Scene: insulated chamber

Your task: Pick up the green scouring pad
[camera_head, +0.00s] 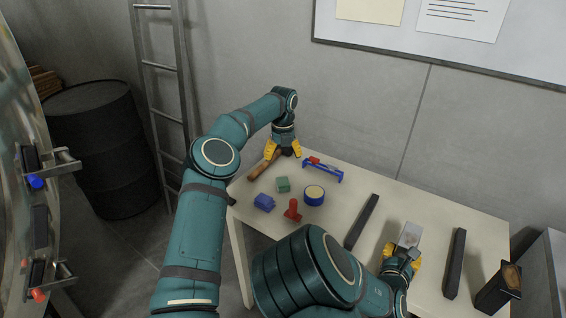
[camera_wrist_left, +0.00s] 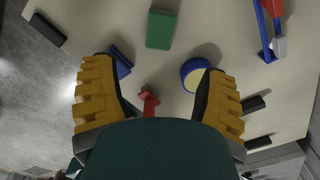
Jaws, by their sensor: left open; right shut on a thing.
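The green scouring pad (camera_head: 283,184) lies on the table as a small block near the left end. It also shows at the top of the left wrist view (camera_wrist_left: 160,30), beyond the fingertips and between their lines. My left gripper (camera_head: 283,149) is open above the far left part of the table, behind the pad and apart from it. Its two yellow fingers are spread wide in the wrist view (camera_wrist_left: 158,72), with nothing held between them. My right gripper (camera_head: 402,258) is shut on a pale grey block (camera_head: 410,234) at the right part of the table.
Around the pad are a blue block (camera_head: 264,203), a red piece (camera_head: 292,211), a round blue tin (camera_head: 314,195), a brown-handled tool (camera_head: 265,165) and a blue rack (camera_head: 323,169). Dark bars (camera_head: 362,221) (camera_head: 455,263) and a dark box (camera_head: 498,288) stand further right.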

